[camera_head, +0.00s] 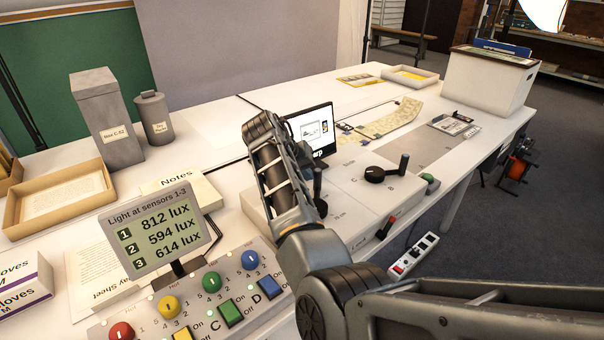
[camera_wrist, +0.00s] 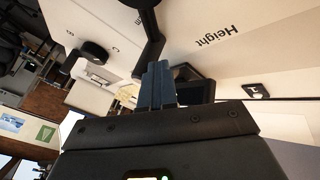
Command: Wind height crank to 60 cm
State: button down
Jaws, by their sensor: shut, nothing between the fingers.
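In the wrist view the printed word Height (camera_wrist: 217,37) is on a pale panel. A black crank arm (camera_wrist: 152,38) beside it runs down from a round black hub (camera_wrist: 134,4) at the top edge. My gripper (camera_wrist: 155,68) is shut and empty, its blue-grey fingers close to the lower end of the crank arm. I cannot tell whether they touch it. No height reading is legible.
A black knob with an upright handle (camera_head: 375,174) stands among letters on the white panel (camera_head: 345,197). A red-tipped lever (camera_head: 386,227) is at its front edge. A monitor (camera_head: 311,131) stands behind my arm. The lux display (camera_head: 155,230) and coloured controls (camera_head: 231,313) are at front left.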

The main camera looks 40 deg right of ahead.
jog(key=v, duration=0.7)
jog(key=shift+a+r, duration=0.2)
jog(key=shift+r, duration=0.1)
dwell(0.8)
